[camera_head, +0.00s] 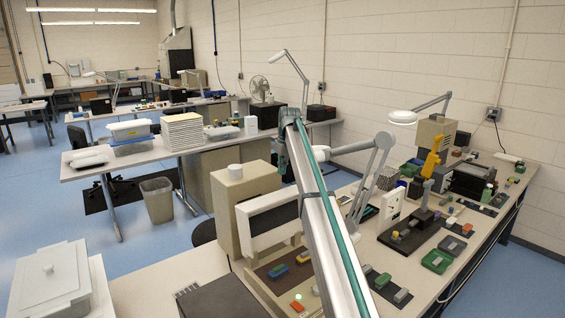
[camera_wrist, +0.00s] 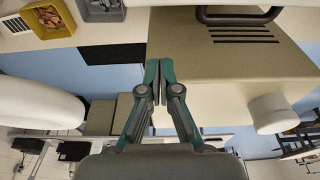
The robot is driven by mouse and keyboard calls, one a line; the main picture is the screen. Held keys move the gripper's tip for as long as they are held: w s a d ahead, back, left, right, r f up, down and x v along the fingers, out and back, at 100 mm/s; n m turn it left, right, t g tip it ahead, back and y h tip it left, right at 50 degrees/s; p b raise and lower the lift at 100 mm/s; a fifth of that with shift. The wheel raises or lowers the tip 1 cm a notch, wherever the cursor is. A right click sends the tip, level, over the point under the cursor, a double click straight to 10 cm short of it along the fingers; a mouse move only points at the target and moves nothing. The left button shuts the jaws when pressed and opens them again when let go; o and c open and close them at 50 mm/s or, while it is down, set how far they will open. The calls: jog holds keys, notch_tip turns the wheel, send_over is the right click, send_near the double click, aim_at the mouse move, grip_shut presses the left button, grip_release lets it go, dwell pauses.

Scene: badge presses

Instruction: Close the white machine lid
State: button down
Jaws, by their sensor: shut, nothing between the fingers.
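In the wrist view the beige housing (camera_wrist: 225,75) with dark vent slots fills the upper right, and the white knob (camera_wrist: 270,110) shows at right.
A white lidded box (camera_head: 52,275) stands at lower left. Small coloured blocks, a yellow-handled press (camera_head: 430,160) and a lamp (camera_head: 403,117) occupy the bench at right. The wrist view shows a yellow bin (camera_wrist: 47,18) and a grey bin (camera_wrist: 101,9). Blue floor lies beyond the bench.

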aim_at(281, 179)
jog(key=f, duration=0.1)
jog(key=f+p, duration=0.1)
jog(key=f, duration=0.3)
jog(key=shift+w+a, duration=0.3)
jog(key=shift+w, duration=0.1)
jog(key=s+d+p, duration=0.2)
jog(key=s, duration=0.1)
jog(key=shift+d+r, duration=0.2)
jog(key=shift+s, duration=0.1)
